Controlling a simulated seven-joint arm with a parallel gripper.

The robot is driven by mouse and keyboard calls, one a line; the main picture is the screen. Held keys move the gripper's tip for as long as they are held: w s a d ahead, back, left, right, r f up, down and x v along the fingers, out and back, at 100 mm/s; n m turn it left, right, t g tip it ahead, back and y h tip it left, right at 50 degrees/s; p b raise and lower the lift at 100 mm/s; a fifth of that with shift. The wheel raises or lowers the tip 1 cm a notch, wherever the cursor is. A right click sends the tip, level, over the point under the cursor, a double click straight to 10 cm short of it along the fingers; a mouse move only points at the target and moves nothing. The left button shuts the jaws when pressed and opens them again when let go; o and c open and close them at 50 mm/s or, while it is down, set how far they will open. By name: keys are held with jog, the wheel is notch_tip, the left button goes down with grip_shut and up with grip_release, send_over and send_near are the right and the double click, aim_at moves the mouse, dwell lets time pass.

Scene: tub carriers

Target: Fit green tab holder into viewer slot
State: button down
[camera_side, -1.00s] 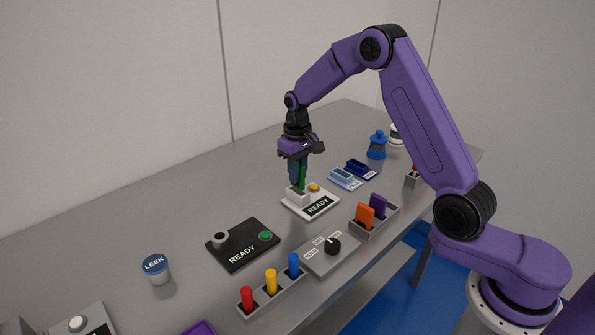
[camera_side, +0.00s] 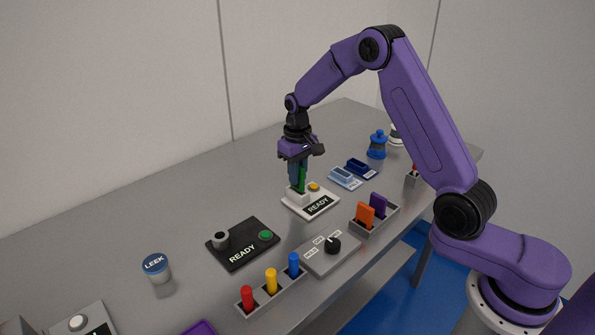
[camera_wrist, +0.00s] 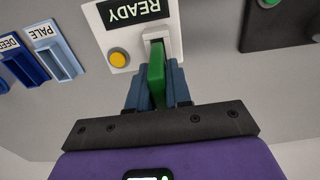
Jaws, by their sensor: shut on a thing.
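The green tab holder (camera_wrist: 156,74) stands upright between my gripper's two blue-grey fingers (camera_wrist: 157,86), and the gripper is shut on it. It also shows in the side view (camera_side: 302,181), below my gripper (camera_side: 297,172). Its lower end is at the raised white slot block (camera_wrist: 171,37) on the white viewer. The tip looks to be inside the slot opening; how deep it sits cannot be told. The viewer (camera_side: 326,208) has a READY label and a yellow button (camera_wrist: 118,59) beside the slot block.
A black READY unit (camera_side: 240,257) stands left of the viewer. Pale and dark blue holders (camera_side: 343,180) stand behind right. A rack with orange and purple tabs (camera_side: 380,222), a grey knob box (camera_side: 318,262) and a rack of coloured pegs (camera_side: 262,301) are in front.

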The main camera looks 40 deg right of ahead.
jog(key=shift+f, duration=1.45)
jog(key=c, duration=1)
grip_release()
notch_tip(320, 180, up, 17)
jog(key=shift+r, duration=0.15)
